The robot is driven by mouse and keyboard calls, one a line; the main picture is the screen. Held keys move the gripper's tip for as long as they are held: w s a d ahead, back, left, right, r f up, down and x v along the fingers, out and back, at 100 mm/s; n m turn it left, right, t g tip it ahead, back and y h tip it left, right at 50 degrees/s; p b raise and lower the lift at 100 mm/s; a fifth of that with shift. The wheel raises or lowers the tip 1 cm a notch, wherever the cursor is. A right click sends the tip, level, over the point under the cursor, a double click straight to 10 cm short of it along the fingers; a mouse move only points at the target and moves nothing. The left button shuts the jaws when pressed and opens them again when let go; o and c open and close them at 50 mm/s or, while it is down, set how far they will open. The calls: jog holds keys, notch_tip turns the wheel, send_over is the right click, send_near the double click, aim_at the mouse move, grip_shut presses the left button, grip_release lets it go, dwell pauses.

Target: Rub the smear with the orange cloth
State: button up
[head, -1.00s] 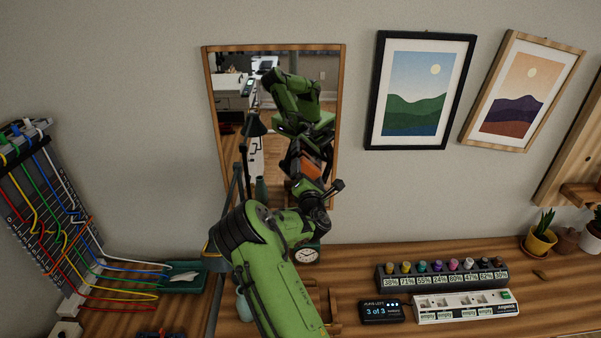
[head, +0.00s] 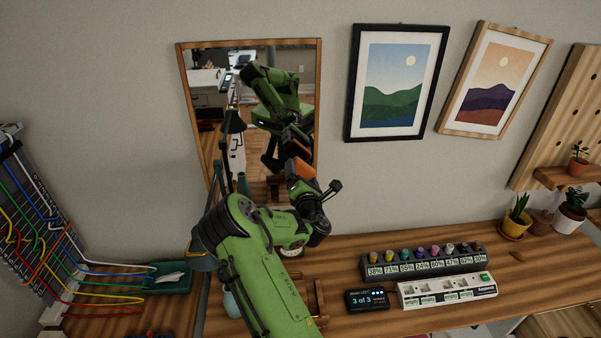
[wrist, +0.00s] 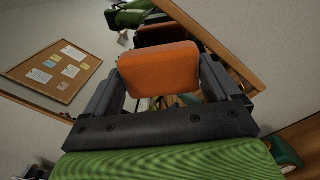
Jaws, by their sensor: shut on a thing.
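The orange cloth (wrist: 160,68) is a thick, rounded pad held between the two dark fingers of my gripper (wrist: 158,82) in the wrist view. In the head view the cloth (head: 302,168) shows as a small orange patch in front of the lower right part of the wood-framed mirror (head: 181,95). My gripper is shut on the cloth and points toward the mirror, whose glass reflects my green arm. I cannot tell whether the cloth touches the glass. I cannot make out the smear in either view; my arm and its reflection cover much of the glass.
A dark desk lamp (head: 222,180) stands just left of my arm. Two framed pictures (head: 397,85) hang right of the mirror. A bottle rack (head: 425,264), a small display (head: 367,299) and a white power strip (head: 447,290) sit on the desk (head: 400,325). Coloured cables run at left.

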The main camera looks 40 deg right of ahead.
jog(key=shift+b+v, duration=0.35)
jog(key=shift+v, duration=0.85)
jog(key=b+v, duration=0.1)
jog(key=v, duration=0.2)
jog(key=shift+a+r, duration=0.1)
